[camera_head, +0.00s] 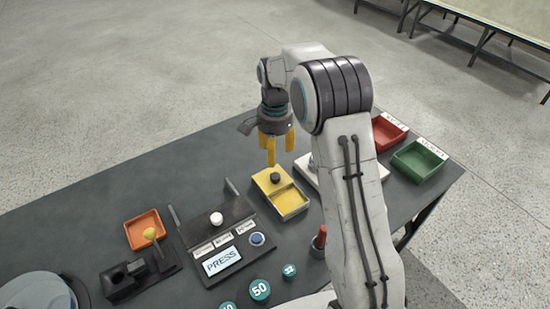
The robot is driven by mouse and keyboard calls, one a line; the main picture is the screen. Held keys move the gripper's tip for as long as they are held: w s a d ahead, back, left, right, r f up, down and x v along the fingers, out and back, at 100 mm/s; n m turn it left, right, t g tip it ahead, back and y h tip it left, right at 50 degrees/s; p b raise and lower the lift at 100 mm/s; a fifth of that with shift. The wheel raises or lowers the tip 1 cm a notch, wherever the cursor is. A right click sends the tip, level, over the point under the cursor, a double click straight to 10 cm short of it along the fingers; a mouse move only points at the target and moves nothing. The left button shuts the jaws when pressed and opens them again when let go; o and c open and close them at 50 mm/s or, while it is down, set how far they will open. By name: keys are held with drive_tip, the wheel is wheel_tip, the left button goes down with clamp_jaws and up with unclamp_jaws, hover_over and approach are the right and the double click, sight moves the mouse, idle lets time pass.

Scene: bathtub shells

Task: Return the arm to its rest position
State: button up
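My arm (345,150) rises from the lower right of the picture and bends over at a large grey joint. My gripper (277,150) hangs at the end of the arm, pointing down over the table's back part. Its yellow fingers stand apart, with nothing seen between them. It is above and behind a yellow box (292,204), apart from it as far as I can tell. The arm hides part of the table on the right.
The dark table (110,204) holds an orange tray (133,236), a press station (222,262) with a white knob, a red-handled tool (319,240), and several round green weights. A red tray (386,136) and a green tray (418,160) are at right. The table's back left is clear.

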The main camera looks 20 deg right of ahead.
drive_tip(key=shift+r, duration=0.45)
idle(0.6)
